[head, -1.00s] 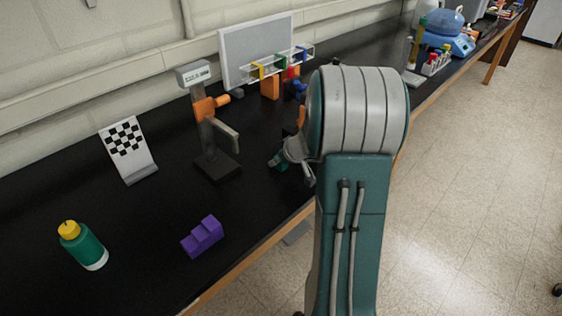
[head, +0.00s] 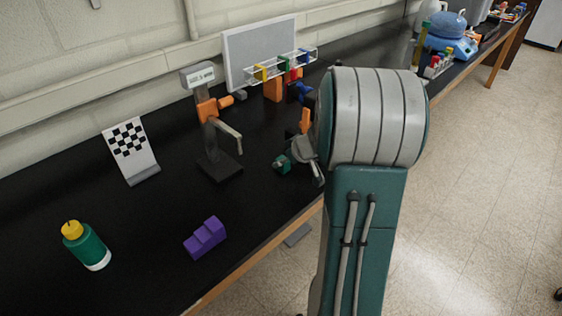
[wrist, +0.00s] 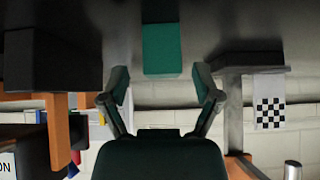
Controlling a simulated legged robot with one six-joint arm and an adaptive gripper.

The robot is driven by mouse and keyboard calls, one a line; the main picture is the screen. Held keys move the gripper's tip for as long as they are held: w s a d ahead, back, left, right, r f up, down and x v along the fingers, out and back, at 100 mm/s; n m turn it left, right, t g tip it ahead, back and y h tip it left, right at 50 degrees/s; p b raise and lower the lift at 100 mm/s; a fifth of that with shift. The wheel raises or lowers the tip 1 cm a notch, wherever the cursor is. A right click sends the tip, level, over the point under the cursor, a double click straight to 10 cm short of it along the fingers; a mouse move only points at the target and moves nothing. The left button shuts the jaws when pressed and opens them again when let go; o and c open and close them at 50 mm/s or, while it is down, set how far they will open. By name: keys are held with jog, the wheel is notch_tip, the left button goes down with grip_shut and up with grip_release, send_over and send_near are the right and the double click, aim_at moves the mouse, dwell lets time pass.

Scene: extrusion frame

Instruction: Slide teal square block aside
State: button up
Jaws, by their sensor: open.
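The teal square block (wrist: 161,48) lies on the black bench, just beyond the tips of my gripper in the wrist view. It also shows in the head view (head: 282,164), beside my gripper and partly covered by it. My gripper (wrist: 161,84) is open and empty, with its two fingers spread a little wider than the block. A gap shows between the fingertips and the block in the wrist view. In the head view my gripper (head: 304,162) is low over the bench near its front edge, partly hidden by my arm.
A grey post with an orange clamp (head: 208,120) stands left of the block. A purple stepped block (head: 205,238), a green bottle (head: 87,246) and a checkered board (head: 131,150) are further left. A clear rack (head: 279,66) stands behind. Bare bench lies between post and purple block.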

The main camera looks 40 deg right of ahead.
jog(key=v, duration=0.9)
jog(key=s+a+r+g+y, duration=0.1)
jog(key=s+a+r, duration=0.15)
jog(key=a, duration=0.75)
jog(key=s+a+r+g, duration=0.1)
jog(key=s+a+r, duration=0.15)
jog(key=a, duration=0.65)
jog(key=s+a+r+m+h, duration=0.1)
jog(key=s+a+r+h, duration=0.1)
jog(key=s+a, duration=0.6)
jog(key=s, duration=0.3)
jog(key=shift+r+g, duration=0.15)
jog(key=shift+g, duration=0.15)
